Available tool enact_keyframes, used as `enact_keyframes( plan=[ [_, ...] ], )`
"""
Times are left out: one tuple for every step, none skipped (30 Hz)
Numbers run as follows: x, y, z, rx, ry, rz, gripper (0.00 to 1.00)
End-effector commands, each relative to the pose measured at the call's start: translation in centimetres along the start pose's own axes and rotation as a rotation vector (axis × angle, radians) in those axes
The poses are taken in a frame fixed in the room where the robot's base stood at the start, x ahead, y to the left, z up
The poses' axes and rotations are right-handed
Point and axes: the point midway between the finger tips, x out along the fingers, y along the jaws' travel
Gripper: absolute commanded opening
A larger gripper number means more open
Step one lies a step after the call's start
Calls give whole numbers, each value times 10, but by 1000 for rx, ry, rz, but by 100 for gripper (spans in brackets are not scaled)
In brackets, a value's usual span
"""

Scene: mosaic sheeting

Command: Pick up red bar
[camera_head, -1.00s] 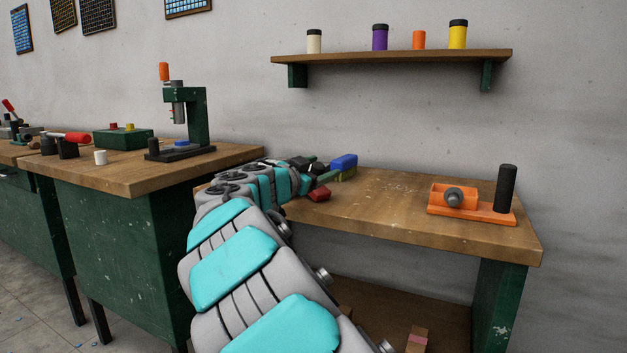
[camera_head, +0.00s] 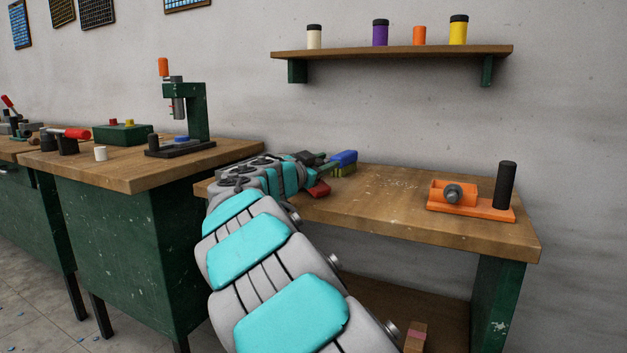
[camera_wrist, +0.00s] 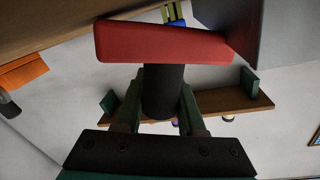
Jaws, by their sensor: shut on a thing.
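The red bar (camera_wrist: 165,42) lies across the upper middle of the wrist view, with a black cylinder (camera_wrist: 163,92) just below it that looks joined to it. My gripper (camera_wrist: 160,108) has its two green fingers on either side of the black cylinder and is shut on it. In the head view the red bar (camera_head: 319,189) shows as a small red piece at the left end of the right bench, beside my gripper (camera_head: 318,165). My arm hides part of the gripper there. I cannot tell whether the bar touches the bench.
A brush with a blue handle (camera_head: 343,158) sits right behind the gripper. An orange fixture (camera_head: 470,208) and a black post (camera_head: 505,185) stand at the right of the wooden bench (camera_head: 390,215). The bench between is clear. A green press (camera_head: 197,112) stands on the left bench.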

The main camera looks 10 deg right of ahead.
Motion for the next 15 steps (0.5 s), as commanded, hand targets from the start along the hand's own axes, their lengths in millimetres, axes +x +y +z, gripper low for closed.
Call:
enact_keyframes(
  plan=[
    [0,0,0,0,0,0,6],
    [0,0,0,0,0,0,3],
    [0,0,0,0,0,0,0],
    [0,0,0,0,0,0,0],
    [0,0,0,0,0,0,0],
    [0,0,0,0,0,0,0],
    [0,0,0,0,0,0,0],
    [0,0,0,0,0,0,0],
    [0,0,0,0,0,0,0],
    [0,0,0,0,0,0,0],
    [0,0,0,0,0,0,0],
    [0,0,0,0,0,0,0],
    [0,0,0,0,0,0,0],
    [0,0,0,0,1,-1,0],
    [0,0,0,0,1,-1,0]
  ],
)
